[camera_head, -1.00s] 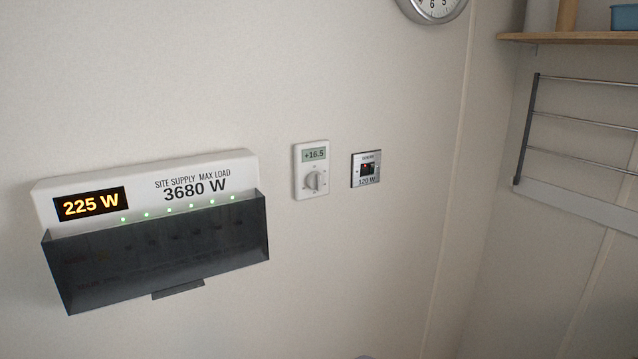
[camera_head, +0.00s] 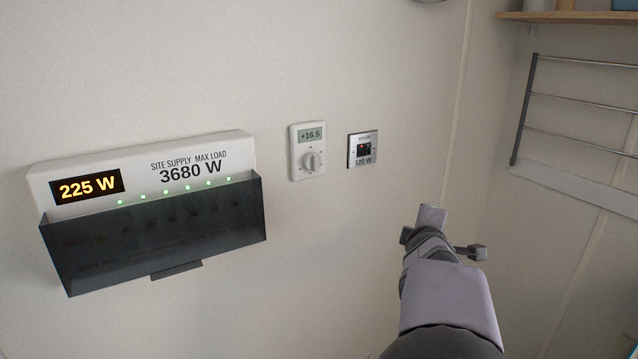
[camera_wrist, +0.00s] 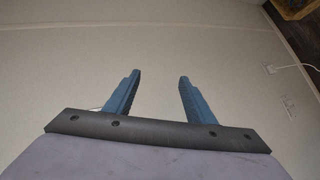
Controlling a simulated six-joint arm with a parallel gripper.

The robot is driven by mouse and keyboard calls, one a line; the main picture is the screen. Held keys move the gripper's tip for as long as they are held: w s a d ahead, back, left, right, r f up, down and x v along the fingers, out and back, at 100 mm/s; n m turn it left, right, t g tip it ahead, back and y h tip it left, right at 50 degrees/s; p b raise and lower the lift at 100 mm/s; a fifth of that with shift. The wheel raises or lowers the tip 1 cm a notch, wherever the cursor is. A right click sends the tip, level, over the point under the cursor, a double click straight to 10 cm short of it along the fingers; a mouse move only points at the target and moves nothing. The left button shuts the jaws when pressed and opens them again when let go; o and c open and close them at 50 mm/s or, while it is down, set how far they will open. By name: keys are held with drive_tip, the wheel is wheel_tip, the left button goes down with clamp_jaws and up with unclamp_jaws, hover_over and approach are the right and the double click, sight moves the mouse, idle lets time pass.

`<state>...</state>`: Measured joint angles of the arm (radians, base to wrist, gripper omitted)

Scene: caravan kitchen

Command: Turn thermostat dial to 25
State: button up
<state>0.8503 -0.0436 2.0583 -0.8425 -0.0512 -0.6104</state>
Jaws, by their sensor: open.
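The thermostat (camera_head: 308,151) is a small white box on the wall, with a display reading +16.5. Its round dial (camera_head: 312,161) sits below the display, and its exact setting is too small to read. My gripper (camera_head: 432,238) is below and to the right of the thermostat in the head view, touching nothing. In the wrist view my gripper's two blue fingers (camera_wrist: 152,90) are apart with nothing between them. The thermostat does not show in the wrist view, which faces plain wall.
A switch plate marked 120 W (camera_head: 363,150) is right of the thermostat. A supply panel (camera_head: 208,147) reading 225 W, with a dark cover (camera_head: 155,235), is at left. A metal rack (camera_head: 580,97) and a wooden shelf (camera_head: 570,18) are at right. A socket with cable (camera_wrist: 270,69) shows in the wrist view.

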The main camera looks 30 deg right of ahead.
drive_tip(key=w+a+r+n+t+y, duration=0.2)
drive_tip(key=w+a+r+n+t, duration=0.3)
drive_tip(key=r+n, duration=0.45)
drive_tip(key=n+t+y, duration=0.4)
drive_tip(key=n+y, duration=0.4)
drive_tip(key=n, duration=1.1)
approach(316, 162)
drive_tip(key=w, duration=0.2)
drive_tip(key=shift+s+r, duration=0.15)
drive_tip(key=shift+s, duration=0.05)
drive_tip(key=shift+w+a, duration=0.1)
drive_tip(key=shift+w+p, duration=1.8)
drive_tip(key=shift+w, duration=1.8)
drive_tip(key=c, duration=1)
